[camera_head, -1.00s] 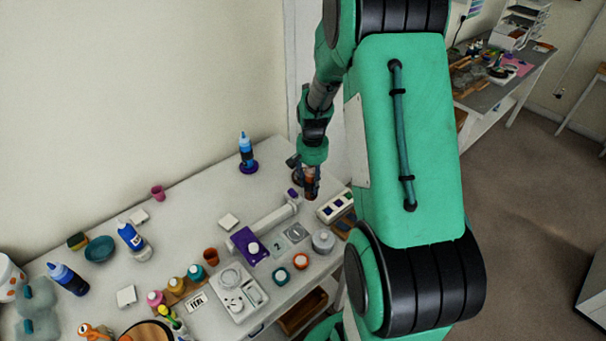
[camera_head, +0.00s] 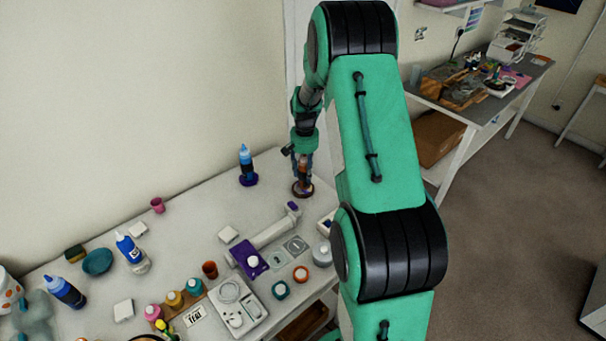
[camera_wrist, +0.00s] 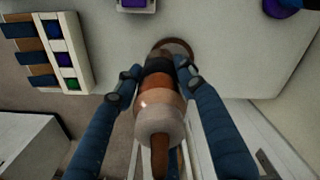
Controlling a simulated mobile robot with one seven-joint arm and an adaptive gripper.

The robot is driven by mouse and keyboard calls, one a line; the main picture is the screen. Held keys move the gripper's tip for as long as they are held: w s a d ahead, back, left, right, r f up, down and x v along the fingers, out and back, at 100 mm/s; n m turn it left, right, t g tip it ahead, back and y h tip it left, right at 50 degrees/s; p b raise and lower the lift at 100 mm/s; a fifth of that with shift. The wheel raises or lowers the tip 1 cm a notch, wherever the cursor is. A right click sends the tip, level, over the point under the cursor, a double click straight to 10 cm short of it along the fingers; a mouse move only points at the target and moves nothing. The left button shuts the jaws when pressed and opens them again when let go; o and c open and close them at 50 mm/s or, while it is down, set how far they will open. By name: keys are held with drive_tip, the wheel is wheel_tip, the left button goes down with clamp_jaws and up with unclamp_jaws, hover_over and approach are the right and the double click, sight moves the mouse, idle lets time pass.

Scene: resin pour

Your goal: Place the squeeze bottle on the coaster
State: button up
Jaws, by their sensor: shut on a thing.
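My gripper (camera_head: 303,165) is at the back right of the table, pointing down. Its fingers are shut on an orange and brown squeeze bottle (camera_head: 303,172), held upright. In the wrist view the bottle (camera_wrist: 160,100) is between the two blue fingers, with its pale cap and brown nozzle towards the camera. A round brown coaster (camera_head: 302,192) is directly below the bottle, and its rim shows past the bottle in the wrist view (camera_wrist: 180,44). I cannot tell whether the bottle's base touches it. Another bottle, blue (camera_head: 246,160), stands on a purple coaster (camera_head: 249,181) to the left.
A white tray with coloured squares (camera_wrist: 62,50) is near the table's edge. A white tube-shaped thing (camera_head: 272,232), a purple block (camera_head: 243,259) and small jars (camera_head: 280,290) are in front. The wall is behind. The table between the blue bottle and coaster is clear.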

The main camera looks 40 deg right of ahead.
sight(303, 173)
drive_tip(key=shift+w+d+f, duration=0.1)
drive_tip(key=shift+w+d, duration=0.3)
drive_tip(key=shift+w, duration=0.25)
drive_tip(key=shift+w+d+f, duration=0.1)
drive_tip(key=shift+w+d, duration=0.25)
drive_tip(key=shift+w, duration=0.3)
drive_tip(key=shift+f, duration=1.7)
drive_tip(key=shift+f, duration=0.1)
drive_tip(key=o, duration=1.3)
wheel_tip(303, 173, up, 12)
